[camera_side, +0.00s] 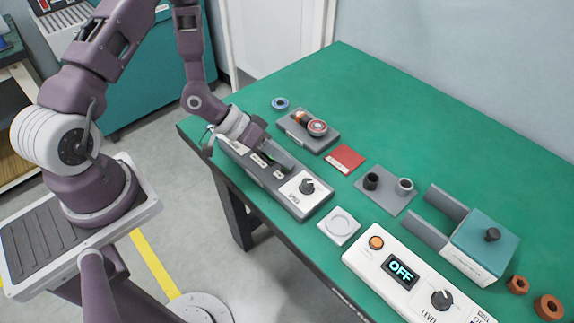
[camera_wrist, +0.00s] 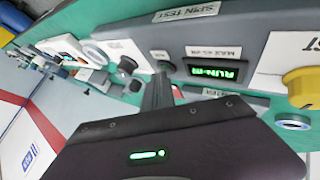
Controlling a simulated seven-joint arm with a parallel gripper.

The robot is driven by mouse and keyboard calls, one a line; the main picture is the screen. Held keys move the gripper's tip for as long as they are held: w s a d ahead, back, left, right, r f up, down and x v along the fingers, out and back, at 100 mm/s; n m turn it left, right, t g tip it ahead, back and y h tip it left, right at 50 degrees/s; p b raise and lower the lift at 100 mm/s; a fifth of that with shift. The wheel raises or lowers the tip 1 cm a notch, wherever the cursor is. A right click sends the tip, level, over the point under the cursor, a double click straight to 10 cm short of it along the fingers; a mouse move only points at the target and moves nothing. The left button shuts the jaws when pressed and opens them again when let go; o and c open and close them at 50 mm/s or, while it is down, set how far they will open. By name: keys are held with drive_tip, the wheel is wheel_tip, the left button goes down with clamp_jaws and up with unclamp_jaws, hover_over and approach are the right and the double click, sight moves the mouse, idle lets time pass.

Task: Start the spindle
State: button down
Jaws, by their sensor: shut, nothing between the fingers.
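The grey spin test control box (camera_side: 277,190) lies along the left edge of the green table, with a dark knob (camera_side: 307,187) on a white panel at its near end. In the wrist view its label (camera_wrist: 186,12) reads SPIN TEST, and a lit green display (camera_wrist: 215,72) seems to begin with RUN. My gripper (camera_side: 287,166) is shut and empty, low over the box. In the wrist view its fingertips (camera_wrist: 161,78) are at a small round button (camera_wrist: 163,67) beside the display. I cannot tell whether they touch it. A yellow knob (camera_wrist: 301,88) is at the right.
A red card (camera_side: 344,159), a plate with two cups (camera_side: 389,206), a white dish (camera_side: 339,225) and a white unit with an OFF display (camera_side: 400,271) are nearby.

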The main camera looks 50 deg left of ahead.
sight(283, 167)
drive_tip(key=shift+r, duration=0.75)
drive_tip(key=shift+r, duration=0.1)
drive_tip(key=shift+r, duration=2.45)
